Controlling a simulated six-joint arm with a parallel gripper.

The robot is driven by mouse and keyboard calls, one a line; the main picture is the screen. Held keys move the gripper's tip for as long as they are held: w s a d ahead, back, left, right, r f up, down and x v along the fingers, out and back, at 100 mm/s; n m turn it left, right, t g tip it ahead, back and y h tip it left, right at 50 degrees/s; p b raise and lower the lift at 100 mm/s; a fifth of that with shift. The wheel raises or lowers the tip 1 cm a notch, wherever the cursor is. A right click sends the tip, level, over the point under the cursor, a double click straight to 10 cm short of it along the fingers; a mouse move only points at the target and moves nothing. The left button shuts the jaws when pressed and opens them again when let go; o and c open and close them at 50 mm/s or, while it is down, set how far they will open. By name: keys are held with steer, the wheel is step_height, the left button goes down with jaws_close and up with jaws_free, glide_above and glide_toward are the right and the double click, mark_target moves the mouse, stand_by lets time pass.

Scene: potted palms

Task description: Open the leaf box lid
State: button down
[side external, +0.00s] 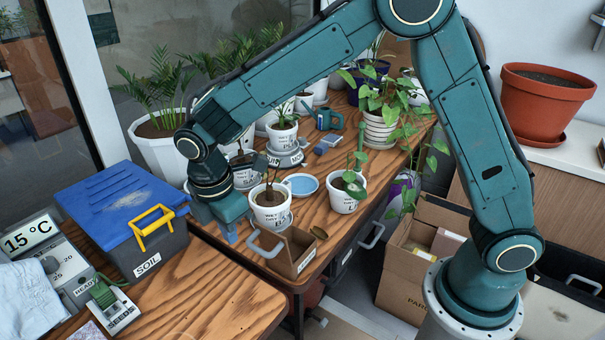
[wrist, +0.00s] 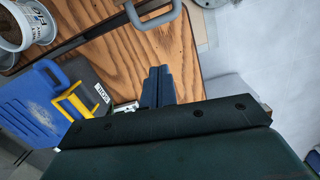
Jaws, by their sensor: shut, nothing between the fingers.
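A small brown box (side external: 296,252) with a white label sits at the front edge of the wooden table in the side view. I cannot read its label well enough to tell whether it is the leaf box. A grey loop handle (side external: 266,246) stands at its left side. A similar grey handle (wrist: 158,12) shows at the top of the wrist view. My gripper (side external: 231,237) points down just left of that handle, apart from it. In the wrist view its fingers (wrist: 158,88) are together and empty. Whether the box has a lid is unclear.
A dark soil box (side external: 152,250) with a blue lid (side external: 120,205) and yellow handle (side external: 152,224) stands left of my gripper. Potted plants, including a white pot (side external: 271,212), crowd the table behind. A cardboard box (side external: 405,270) is on the floor at right. Bare tabletop (side external: 220,300) lies in front.

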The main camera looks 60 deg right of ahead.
steer(key=shift+s+a+r+n+y, duration=0.4)
steer(key=shift+s+n+y, duration=0.1)
steer(key=shift+n, duration=0.2)
steer(key=shift+f, duration=0.1)
step_height(320, 180, down, 10)
steer(key=shift+d+r, duration=0.25)
steer(key=shift+d, duration=0.45)
steer(key=shift+d+r, duration=0.3)
steer(key=shift+d, duration=0.35)
steer(key=shift+d+r, duration=0.25)
steer(key=shift+d, duration=0.45)
